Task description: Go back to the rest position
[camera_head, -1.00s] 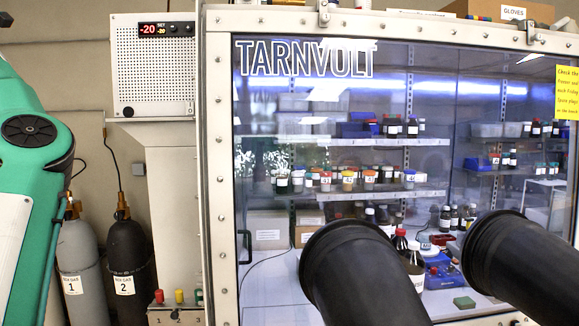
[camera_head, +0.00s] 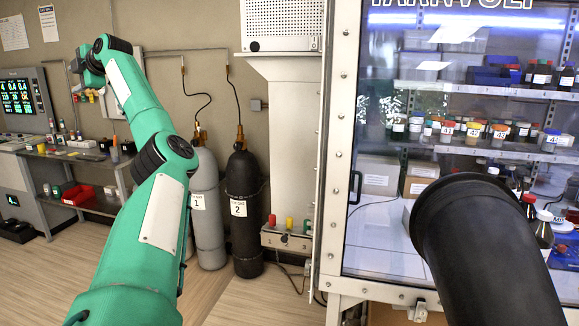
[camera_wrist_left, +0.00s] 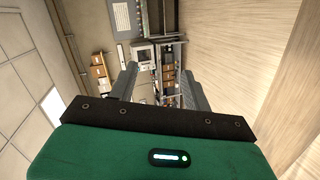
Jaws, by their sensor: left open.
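My left arm rises from the bottom of the head view, and its left gripper (camera_head: 86,72) is at the far upper end, small and partly hidden by the wrist. In the left wrist view the two grey fingers of the gripper (camera_wrist_left: 160,85) stand apart with nothing between them. It is in free air, with a workbench and shelves some way beyond. My right gripper is not in view.
A glass-fronted glovebox (camera_head: 345,180) with a black glove port (camera_head: 480,240) stands on the right. A grey gas cylinder (camera_head: 208,215) and a black one (camera_head: 244,190) stand behind my left arm. A bench with a red bin (camera_head: 78,195) is at left. Wooden floor shows between.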

